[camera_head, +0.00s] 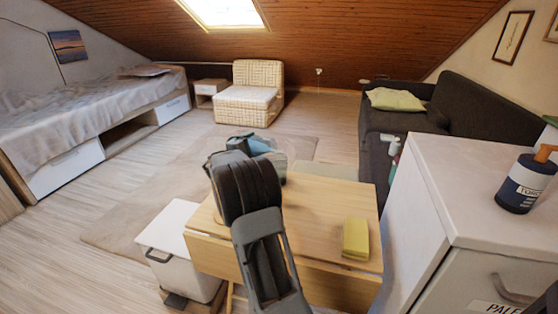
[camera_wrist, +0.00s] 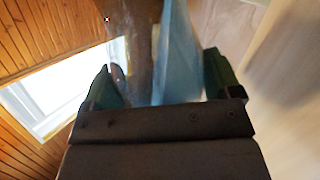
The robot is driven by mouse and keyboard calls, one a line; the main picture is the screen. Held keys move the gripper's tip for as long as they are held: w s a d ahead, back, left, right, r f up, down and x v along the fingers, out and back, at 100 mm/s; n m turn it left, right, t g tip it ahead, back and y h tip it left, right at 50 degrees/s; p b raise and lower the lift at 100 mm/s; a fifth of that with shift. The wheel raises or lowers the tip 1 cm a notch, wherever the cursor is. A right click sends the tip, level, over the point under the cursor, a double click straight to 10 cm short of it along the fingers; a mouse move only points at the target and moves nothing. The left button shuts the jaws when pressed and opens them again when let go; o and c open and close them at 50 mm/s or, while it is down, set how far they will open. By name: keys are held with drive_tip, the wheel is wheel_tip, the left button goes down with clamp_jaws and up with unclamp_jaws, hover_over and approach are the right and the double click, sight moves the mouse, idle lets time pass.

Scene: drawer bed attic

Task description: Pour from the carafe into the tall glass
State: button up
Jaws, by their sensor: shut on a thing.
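My gripper (camera_head: 258,145) is above the far part of the wooden table, mostly hidden behind my dark arm. In the wrist view, its two green fingers (camera_wrist: 164,80) are shut on a pale blue, see-through thing (camera_wrist: 178,55), which appears to be the carafe. A bluish part of it (camera_head: 276,166) shows beside my arm in the head view. Its mouth and any liquid in it cannot be made out. The wrist view is strongly tilted, with the skylight at its left. I cannot make out the tall glass; my arm covers much of the table.
The wooden table (camera_head: 318,200) has a yellow block (camera_head: 356,238) near its front right. A white bin (camera_head: 180,240) stands at its left. A white cabinet (camera_head: 470,185) with a dark pump bottle (camera_head: 525,183) stands close at the right. A dark sofa (camera_head: 385,145) is behind.

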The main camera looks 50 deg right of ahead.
drive_tip(key=shift+s+d+r+m+b, duration=0.1)
drive_tip(key=shift+s+r+m+b, duration=0.1)
drive_tip(key=shift+r+m+b, duration=0.6)
drive_tip(key=shift+s+r+m+b, duration=0.2)
drive_tip(key=shift+m+b, duration=0.1)
drive_tip(key=shift+b, duration=0.9)
idle(3.2)
